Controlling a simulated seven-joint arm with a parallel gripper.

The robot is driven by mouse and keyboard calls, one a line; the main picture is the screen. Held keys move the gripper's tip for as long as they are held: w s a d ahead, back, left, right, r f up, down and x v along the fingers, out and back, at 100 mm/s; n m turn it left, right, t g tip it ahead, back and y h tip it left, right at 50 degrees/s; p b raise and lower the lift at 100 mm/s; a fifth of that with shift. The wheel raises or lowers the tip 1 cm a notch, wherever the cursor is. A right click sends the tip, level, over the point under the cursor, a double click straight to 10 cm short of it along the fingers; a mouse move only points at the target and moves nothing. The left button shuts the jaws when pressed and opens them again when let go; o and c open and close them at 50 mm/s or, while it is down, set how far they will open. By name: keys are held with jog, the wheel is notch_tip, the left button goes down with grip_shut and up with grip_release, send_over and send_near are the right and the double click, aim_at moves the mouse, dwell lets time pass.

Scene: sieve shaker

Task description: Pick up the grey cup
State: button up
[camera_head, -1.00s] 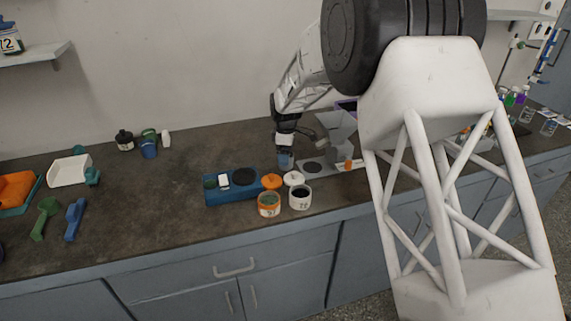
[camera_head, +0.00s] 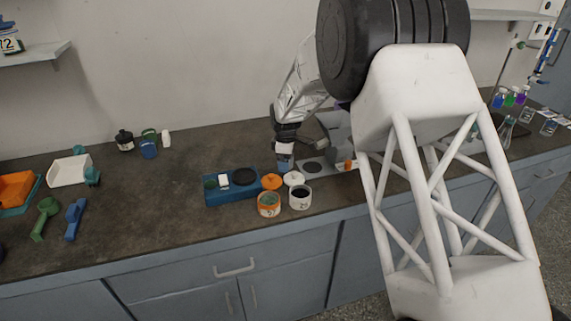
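A small grey-blue cup (camera_head: 284,163) stands on the bench behind the open jars, and it is the nearest match for the grey cup. My gripper (camera_head: 285,148) points down directly over it, at or around its top. The gripper's dark body and a pale part just under it cover the cup's upper end. The fingers are too small and hidden to show whether they are apart, or whether they touch the cup.
A blue scale-like box (camera_head: 232,188), an orange jar (camera_head: 268,207) and a white jar (camera_head: 300,203) stand in front of the cup, with an orange lid (camera_head: 272,181) and a white lid (camera_head: 294,178). A grey machine (camera_head: 338,131) is at right.

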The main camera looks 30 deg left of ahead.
jog(key=c, duration=0.8)
jog(key=shift+r, duration=0.1)
jog(key=shift+r, duration=4.95)
jog(key=shift+w, duration=0.1)
